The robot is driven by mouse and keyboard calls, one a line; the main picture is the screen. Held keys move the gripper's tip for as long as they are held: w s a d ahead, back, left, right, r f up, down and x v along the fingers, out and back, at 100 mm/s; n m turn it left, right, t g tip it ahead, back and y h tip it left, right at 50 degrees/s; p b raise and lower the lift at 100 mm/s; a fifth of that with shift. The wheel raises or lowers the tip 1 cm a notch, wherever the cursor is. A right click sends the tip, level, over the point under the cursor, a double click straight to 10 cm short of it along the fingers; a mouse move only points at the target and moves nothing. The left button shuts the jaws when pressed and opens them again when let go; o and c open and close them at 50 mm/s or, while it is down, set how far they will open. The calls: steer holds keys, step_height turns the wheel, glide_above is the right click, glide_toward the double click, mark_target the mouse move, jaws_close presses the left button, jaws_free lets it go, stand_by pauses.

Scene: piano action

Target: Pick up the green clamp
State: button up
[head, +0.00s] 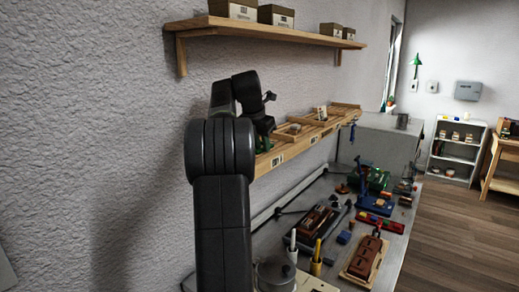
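A small green item (266,146), which may be the green clamp, shows at the near end of the lower wooden shelf, partly hidden behind my arm. My gripper (264,131) is just above it at the shelf, small and dark. I cannot tell whether its fingers touch the item or are open or shut. More green items (376,179) lie on the workbench at the back; their shape is too small to tell.
The lower shelf (290,152) carries wooden trays (301,129) along the wall. An upper shelf (270,31) with boxes hangs above my arm. The metal workbench (399,243) below is crowded with tools, a brown block (366,257) and a metal pot (276,274).

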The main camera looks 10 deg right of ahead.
jaws_close()
steer(key=shift+r, duration=0.15)
steer(key=shift+s+d+r, duration=0.15)
steer(key=shift+r, duration=0.35)
step_height(320, 180, up, 6)
steer(key=shift+f, duration=0.1)
steer(key=s+d+b, duration=0.4)
steer(key=s+d, duration=0.9)
steer(key=s, duration=0.1)
steer(key=shift+d, duration=0.4)
